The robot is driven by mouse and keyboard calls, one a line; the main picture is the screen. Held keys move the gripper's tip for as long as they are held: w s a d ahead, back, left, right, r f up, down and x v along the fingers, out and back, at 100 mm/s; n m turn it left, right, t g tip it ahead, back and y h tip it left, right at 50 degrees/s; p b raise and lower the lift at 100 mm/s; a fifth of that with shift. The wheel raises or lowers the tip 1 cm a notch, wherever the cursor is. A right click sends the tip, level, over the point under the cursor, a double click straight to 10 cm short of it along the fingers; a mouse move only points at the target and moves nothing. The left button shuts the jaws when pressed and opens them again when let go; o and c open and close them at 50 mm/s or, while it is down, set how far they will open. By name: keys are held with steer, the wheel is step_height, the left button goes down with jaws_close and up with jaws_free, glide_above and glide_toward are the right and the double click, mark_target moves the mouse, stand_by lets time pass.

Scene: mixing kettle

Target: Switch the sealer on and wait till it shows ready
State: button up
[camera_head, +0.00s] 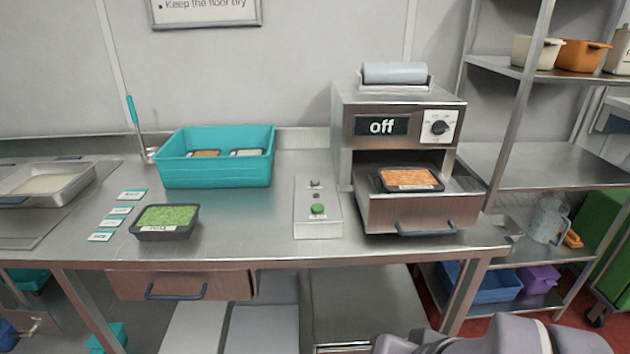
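The sealer (350,130) is a steel machine at the right end of the steel table. Its display (381,126) reads "off". A black rotary knob (439,127) sits on a white plate to the right of the display. The sealer's drawer (425,212) is pulled out, and a black tray of orange food (410,178) sits in it. Left of the sealer is a grey control box (318,226) with a green button (317,209) and a small switch. Part of my arm shows at the bottom right; my gripper is not in view.
A tray of green food (166,221) and several small labels stand on the table (255,225). Behind them is a teal bin (215,172) holding trays. A metal pan (48,184) is at far left. Steel shelves (530,170) stand at right, close to the sealer.

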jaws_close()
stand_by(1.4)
